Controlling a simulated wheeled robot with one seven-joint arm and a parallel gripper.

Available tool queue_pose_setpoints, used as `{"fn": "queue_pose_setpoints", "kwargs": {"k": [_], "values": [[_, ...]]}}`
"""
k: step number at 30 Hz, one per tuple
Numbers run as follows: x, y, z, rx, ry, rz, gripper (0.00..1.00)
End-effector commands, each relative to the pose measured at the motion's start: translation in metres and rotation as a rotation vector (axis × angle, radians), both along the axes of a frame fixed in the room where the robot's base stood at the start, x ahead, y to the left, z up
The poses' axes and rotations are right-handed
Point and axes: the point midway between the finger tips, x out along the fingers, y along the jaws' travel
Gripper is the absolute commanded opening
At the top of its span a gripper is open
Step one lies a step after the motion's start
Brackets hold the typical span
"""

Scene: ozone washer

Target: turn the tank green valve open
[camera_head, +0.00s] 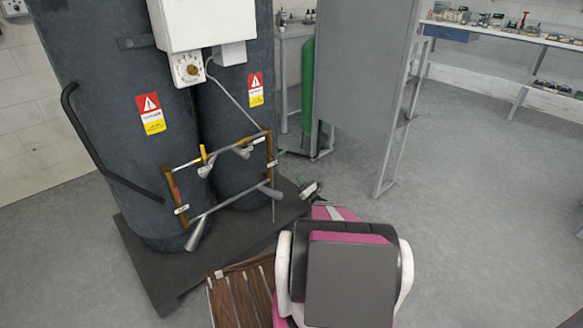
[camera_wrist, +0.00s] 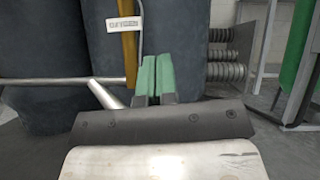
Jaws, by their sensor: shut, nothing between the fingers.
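My gripper (camera_wrist: 154,78) has two green fingers pressed side by side, with nothing between them. In the head view its small green tip (camera_head: 301,181) shows beyond my pink and white arm, to the right of the pipe frame. Two dark grey tanks (camera_head: 150,105) stand on a dark base plate, with a metal pipe frame (camera_head: 222,206) in front. A yellow valve handle (camera_head: 204,154) sits on the upper pipe. In the wrist view, a brass-coloured upright pipe (camera_wrist: 130,45) and a slanted grey lever (camera_wrist: 105,95) are left of the fingers. I cannot make out a green valve handle.
A wooden slatted thing (camera_head: 238,296) lies by the base plate (camera_head: 152,264). A tall grey cabinet (camera_head: 358,70) and a green cylinder (camera_head: 308,85) stand behind. Several metal coils (camera_wrist: 226,55) are right of the fingers. The floor at right is clear.

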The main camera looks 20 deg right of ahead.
Motion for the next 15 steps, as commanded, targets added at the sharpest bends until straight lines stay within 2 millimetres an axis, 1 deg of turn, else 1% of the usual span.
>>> {"fn": "queue_pose_setpoints", "kwargs": {"k": [5, 15], "values": [[0.017, 0.009, 0.013, -0.001, -0.001, 0.002, 0.0], [0.065, 0.031, 0.048, -0.003, -0.002, 0.002, 0.0]]}}
